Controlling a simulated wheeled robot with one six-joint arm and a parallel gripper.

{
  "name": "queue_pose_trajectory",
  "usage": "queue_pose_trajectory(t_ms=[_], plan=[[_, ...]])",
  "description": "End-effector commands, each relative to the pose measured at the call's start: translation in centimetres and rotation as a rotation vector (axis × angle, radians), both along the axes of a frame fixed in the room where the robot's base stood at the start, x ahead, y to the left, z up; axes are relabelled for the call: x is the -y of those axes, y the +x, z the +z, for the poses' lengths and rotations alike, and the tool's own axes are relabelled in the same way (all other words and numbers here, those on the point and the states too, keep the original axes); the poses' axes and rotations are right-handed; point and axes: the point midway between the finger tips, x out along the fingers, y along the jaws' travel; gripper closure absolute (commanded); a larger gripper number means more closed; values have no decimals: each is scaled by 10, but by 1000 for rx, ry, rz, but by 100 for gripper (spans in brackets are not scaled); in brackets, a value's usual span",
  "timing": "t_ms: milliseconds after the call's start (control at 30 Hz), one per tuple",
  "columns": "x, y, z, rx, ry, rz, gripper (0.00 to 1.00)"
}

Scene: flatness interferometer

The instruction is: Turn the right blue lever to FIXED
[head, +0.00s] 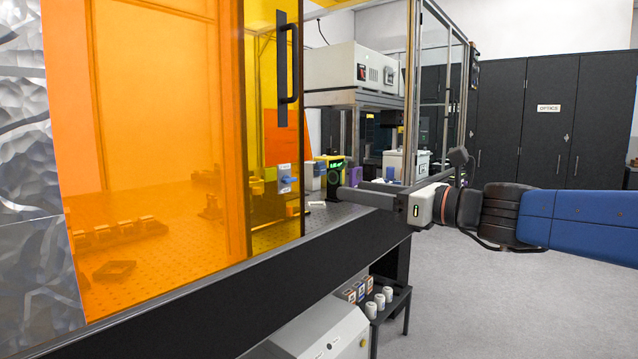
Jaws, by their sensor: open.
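A small blue lever or knob (287,180) sits on a pale plate at the right edge of the orange panel, below the black door handle. A second small blue part (319,168) shows just right of it, farther inside. I cannot tell for sure which is the right blue lever, and no FIXED marking is readable. My gripper (351,188) reaches in from the right at the enclosure opening, with grey fingers pointing left. It is open and appears empty, to the right of both blue parts and apart from them in the picture.
The orange door panel (160,140) with its black handle (288,62) covers the left. A yellow-green device with a display (334,172) and a purple block (355,176) stand behind my fingers. The black table edge (240,285) runs below. Grey floor is open at lower right.

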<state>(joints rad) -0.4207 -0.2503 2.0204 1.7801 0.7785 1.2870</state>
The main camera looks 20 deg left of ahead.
Motion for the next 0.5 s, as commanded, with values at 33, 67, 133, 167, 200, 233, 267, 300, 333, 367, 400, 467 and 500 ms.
queue_pose_trajectory(t_ms=[33, 67, 133, 167, 200, 233, 267, 300, 333, 367, 400, 467, 500], plan=[[-4, 1, 0, 0, 0, 2, 50], [-6, 2, 0, 1, 0, 2, 50], [-15, 5, 0, 1, -2, 3, 50], [-19, 7, -1, 0, -2, 3, 50], [-25, 9, -1, -1, -2, 3, 50], [-30, 11, -1, 0, -2, 3, 50], [-35, 13, -1, 1, -2, 4, 50], [-42, 16, -1, 2, -4, 3, 50], [-47, 18, -2, 2, -4, 3, 50], [-51, 20, -1, 2, -4, 4, 50], [-58, 23, -1, 2, -3, 4, 50], [-68, 27, -1, 1, -4, 3, 50], [-74, 29, -1, 2, -4, 4, 50]])
